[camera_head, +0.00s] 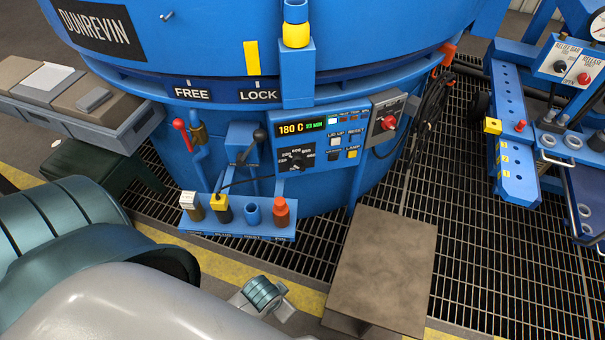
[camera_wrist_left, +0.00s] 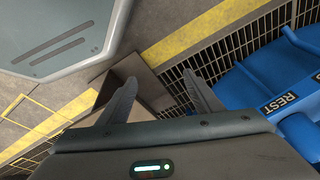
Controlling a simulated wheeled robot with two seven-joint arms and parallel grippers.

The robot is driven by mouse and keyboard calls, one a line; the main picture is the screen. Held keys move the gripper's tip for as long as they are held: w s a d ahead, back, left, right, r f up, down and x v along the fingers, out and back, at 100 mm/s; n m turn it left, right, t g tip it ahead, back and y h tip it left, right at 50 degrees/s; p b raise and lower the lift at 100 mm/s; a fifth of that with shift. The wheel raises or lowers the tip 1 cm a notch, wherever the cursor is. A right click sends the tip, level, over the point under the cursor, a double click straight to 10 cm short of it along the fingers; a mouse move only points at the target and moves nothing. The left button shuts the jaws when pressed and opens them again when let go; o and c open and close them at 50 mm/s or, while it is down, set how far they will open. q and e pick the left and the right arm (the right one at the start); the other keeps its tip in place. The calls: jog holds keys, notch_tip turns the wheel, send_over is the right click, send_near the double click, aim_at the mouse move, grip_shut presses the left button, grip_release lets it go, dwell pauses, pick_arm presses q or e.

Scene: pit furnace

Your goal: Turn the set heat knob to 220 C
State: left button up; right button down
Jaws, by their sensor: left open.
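The set heat knob (camera_head: 297,159) is a dark round dial on the blue control panel (camera_head: 322,143) of the furnace. Its pointer direction is too small to read. The display (camera_head: 301,127) above it reads 180 C in yellow. In the left wrist view my left gripper (camera_wrist_left: 160,78) has its two dark fingers spread apart with nothing between them. The knob does not show in that view. In the head view my arm's large grey and teal links fill the lower left, and the left fingers cannot be made out. My right gripper is in neither view.
Below the panel, a blue shelf (camera_head: 240,230) holds several coloured-topped pieces. A red-knobbed lever (camera_head: 180,126) and a black-knobbed lever (camera_head: 260,135) stand left of the panel. A red button (camera_head: 388,122) is right of it. A brown block (camera_head: 385,265) stands in front on the floor.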

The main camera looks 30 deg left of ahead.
aim_at(300, 168)
pick_arm(q)
jog(key=w+a+r+n+t+y+b, duration=0.2)
jog(key=w+a+r+t+y+b, duration=0.1)
jog(key=w+a+r+y+b, duration=0.45)
jog(key=w+d+r+t+y+p, duration=0.1)
jog(key=w+d+r+t+y, duration=0.4)
jog(key=w+r, duration=0.5)
jog(key=shift+w+d+m+t, duration=0.3)
jog(key=shift+w+d+t, duration=0.4)
jog(key=shift+w+t, duration=0.2)
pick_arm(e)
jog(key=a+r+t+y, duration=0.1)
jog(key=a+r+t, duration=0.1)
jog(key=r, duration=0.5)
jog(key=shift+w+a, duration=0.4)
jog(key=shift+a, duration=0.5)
pick_arm(q)
jog(key=shift+a+p, duration=0.1)
jog(key=shift+p, duration=0.2)
jog(key=shift+y, duration=0.25)
jog(key=p+x, duration=0.1)
jog(key=x, duration=1.4)
jog(key=shift+w+a+f, duration=0.1)
jog(key=shift+a, duration=0.1)
jog(key=shift+x, duration=0.9)
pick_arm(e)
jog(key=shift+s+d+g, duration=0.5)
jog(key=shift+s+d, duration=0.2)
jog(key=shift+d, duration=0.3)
